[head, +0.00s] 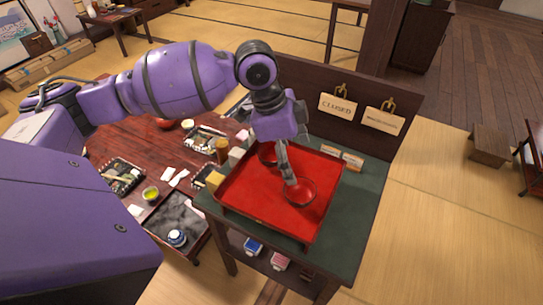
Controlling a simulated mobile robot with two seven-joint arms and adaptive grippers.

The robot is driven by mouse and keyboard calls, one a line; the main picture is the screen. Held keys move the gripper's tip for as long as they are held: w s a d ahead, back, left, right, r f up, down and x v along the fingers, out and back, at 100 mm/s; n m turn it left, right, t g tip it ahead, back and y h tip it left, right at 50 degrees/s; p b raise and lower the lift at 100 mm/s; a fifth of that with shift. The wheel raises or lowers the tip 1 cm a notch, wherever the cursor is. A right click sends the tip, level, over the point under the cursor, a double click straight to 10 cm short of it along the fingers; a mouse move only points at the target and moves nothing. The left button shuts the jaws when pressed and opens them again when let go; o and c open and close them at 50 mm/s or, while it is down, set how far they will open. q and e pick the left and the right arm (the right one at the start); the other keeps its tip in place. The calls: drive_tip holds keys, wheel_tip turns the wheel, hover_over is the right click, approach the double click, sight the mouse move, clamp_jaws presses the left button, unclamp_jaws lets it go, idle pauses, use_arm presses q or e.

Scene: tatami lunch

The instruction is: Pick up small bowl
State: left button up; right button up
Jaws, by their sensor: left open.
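A small red bowl with a dark rim (302,194) sits in the red tray (240,203), right of the tray's middle. My left gripper (289,178) points down over the tray, with its fingers at the bowl's far-left rim. It is open; I cannot tell whether a finger touches the bowl or reaches inside it. A second red bowl (266,156) stands farther back in the tray, partly hidden by the gripper. My right gripper is not in view.
The tray lies on a dark green-topped stand (347,205) with a raised wooden back panel (310,85) bearing two hanging signs. Small blocks stand along the tray's left side. A low reddish table (130,150) with set trays is at left.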

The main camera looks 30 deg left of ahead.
use_arm(q)
drive_tip(key=w+a+f+y+b, duration=0.1)
drive_tip(key=w+a+f, duration=0.1)
drive_tip(key=w, duration=0.4)
drive_tip(key=g+y, duration=0.1)
drive_tip(key=y, duration=0.1)
hover_over(271, 160)
wheel_tip(271, 160, down, 4)
drive_tip(key=shift+r+b, duration=0.1)
drive_tip(key=shift+b, duration=0.3)
wheel_tip(271, 160, down, 6)
drive_tip(key=shift+w+f, duration=0.1)
drive_tip(key=shift+f, duration=0.15)
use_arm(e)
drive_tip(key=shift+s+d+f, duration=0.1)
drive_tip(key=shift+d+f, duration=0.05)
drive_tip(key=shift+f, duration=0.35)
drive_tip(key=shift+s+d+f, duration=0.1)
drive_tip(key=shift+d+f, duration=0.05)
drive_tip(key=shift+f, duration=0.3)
use_arm(q)
drive_tip(key=c, duration=1.2)
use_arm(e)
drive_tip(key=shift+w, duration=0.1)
